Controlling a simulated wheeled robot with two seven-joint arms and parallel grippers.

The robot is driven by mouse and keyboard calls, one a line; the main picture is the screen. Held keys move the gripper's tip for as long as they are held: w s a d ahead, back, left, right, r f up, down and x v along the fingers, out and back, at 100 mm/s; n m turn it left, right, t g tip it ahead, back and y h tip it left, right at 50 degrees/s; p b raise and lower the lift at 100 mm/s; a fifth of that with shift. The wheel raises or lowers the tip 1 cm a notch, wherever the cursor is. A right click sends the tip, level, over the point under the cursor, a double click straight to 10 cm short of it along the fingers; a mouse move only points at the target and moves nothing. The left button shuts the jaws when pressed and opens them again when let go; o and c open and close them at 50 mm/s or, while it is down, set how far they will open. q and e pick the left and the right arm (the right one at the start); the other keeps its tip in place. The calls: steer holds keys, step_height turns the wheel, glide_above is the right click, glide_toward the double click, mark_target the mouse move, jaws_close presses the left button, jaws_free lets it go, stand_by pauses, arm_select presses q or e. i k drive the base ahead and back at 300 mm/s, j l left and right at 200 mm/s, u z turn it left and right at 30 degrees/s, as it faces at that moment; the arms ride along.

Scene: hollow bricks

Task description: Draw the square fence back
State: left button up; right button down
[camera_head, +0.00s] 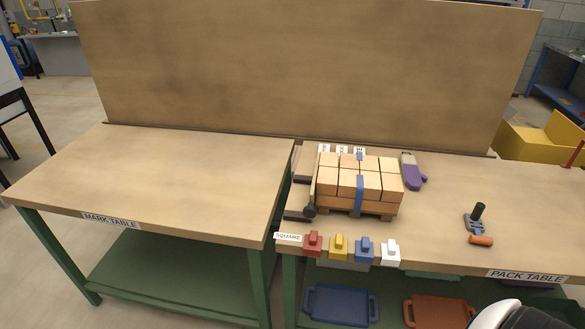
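A stack of tan hollow bricks (345,185) sits on a small wooden pallet (382,215) on the pack table (440,240). A blue strap (358,192) runs down the front of the stack. Along the stack's left side stands a thin upright wooden panel (312,185), which looks like the square fence, with a dark round knob (309,211) at its front end. Dark rails (296,214) show to its left. It stands close to the bricks; I cannot tell whether it touches them. A "SQUARE" label (287,237) is on the table's front edge. Neither gripper is in view.
Red (313,244), yellow (338,247), blue (364,250) and white (390,251) blocks line the front edge. A purple-grey mitt (412,171) lies right of the stack, and a black-handled tool (477,226) farther right. The mark table (170,175) is bare. A tall board (300,70) stands behind.

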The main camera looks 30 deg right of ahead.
mark_target(310, 212)
steer(key=z, duration=1.2)
